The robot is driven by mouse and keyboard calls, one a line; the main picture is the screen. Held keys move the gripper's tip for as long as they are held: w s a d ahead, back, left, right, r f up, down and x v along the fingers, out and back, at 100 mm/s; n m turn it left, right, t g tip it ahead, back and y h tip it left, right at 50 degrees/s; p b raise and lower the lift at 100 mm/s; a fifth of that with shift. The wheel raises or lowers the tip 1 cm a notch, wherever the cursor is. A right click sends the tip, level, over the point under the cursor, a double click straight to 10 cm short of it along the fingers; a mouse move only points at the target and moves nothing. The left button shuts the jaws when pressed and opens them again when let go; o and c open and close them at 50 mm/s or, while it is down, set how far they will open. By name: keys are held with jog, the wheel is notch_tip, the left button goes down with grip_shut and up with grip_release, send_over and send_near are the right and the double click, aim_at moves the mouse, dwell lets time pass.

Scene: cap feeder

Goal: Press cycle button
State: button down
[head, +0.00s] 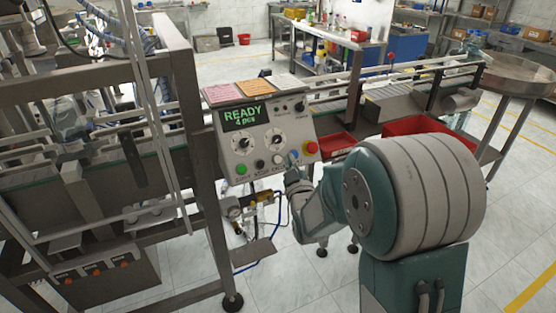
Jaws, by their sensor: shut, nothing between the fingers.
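The control panel (262,140) is a grey box with a green display reading "READY" and a second, smaller line. Along its lower edge are a green button (241,169), a black button (259,165), a pale button (277,160) and a blue button (293,157). The small labels are too blurred to tell surely which is the cycle button. My gripper (291,171) is shut and empty, just below the blue button at the panel's lower right. I cannot tell whether it touches the panel. My arm hides part of the area right of the panel.
A red mushroom button (311,147) sits close right of my gripper. Dials and switches fill the panel face. A metal frame post (195,150) stands left of it. Red bins (415,125) and a conveyor (395,103) are behind my arm. Tiled floor lies below.

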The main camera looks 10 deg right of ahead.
aim_at(283, 161)
jog(key=shift+w+a+f, duration=0.25)
jog(key=shift+w+f, duration=0.25)
jog(key=shift+w, duration=0.15)
jog(key=shift+w+a+f, duration=0.2)
jog(key=shift+w+f, duration=0.25)
jog(key=shift+w, duration=0.25)
jog(key=shift+w+a+f, duration=0.25)
jog(key=shift+w+f, duration=0.25)
jog(key=shift+w, duration=0.15)
jog(key=shift+w+f, duration=0.2)
jog(key=shift+w, duration=0.05)
